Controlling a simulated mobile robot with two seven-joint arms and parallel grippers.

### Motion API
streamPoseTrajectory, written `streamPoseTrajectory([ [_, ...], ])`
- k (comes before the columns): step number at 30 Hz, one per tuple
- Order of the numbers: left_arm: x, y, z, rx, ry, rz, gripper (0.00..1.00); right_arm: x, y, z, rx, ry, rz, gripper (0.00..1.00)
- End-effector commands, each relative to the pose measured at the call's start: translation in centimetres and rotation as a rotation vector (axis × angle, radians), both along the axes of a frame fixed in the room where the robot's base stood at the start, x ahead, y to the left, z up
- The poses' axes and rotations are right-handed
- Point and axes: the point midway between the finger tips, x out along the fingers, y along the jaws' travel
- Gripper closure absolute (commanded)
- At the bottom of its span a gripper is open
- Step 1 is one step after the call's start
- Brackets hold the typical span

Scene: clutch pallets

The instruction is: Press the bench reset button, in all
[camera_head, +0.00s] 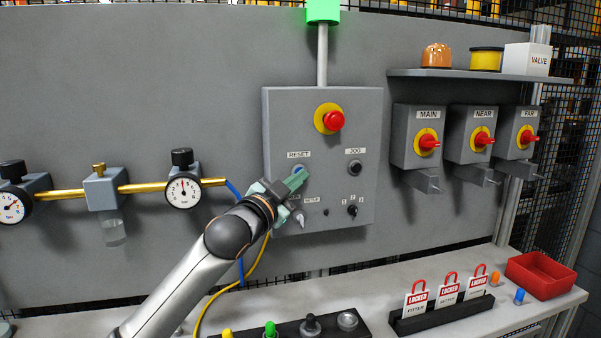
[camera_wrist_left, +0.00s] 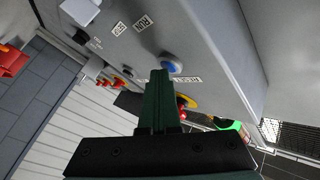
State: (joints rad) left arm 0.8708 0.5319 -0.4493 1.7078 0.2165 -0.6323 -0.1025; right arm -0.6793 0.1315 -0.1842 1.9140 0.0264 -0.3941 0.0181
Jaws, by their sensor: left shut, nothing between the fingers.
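The blue reset button (camera_head: 299,167) is on the grey control panel (camera_head: 345,110), under the RESET label. In the head view my gripper partly covers it. In the left wrist view the blue button (camera_wrist_left: 170,64) shows just past the fingertips. My left gripper (camera_head: 297,178) is shut and empty, its tips at the button's lower edge in the head view. The closed fingers also show in the left wrist view (camera_wrist_left: 160,73). I cannot tell whether they touch the button. My right gripper is not in view.
A red emergency stop (camera_head: 334,121) on a yellow ring sits above the button, with a black JOG button (camera_head: 354,167) to the right. Selector switches sit below. Gauges on a brass pipe (camera_head: 145,187) are at left. Locked tags (camera_head: 447,289) stand on the bench.

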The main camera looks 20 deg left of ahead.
Motion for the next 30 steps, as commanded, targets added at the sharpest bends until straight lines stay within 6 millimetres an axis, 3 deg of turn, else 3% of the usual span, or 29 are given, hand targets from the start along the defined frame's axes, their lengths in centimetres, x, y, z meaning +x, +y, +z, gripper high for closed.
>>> streamPoseTrajectory([
  [30,-1.6,-1.0,-0.1,-0.001,0.001,0.0,1.0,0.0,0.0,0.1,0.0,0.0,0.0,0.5],
])
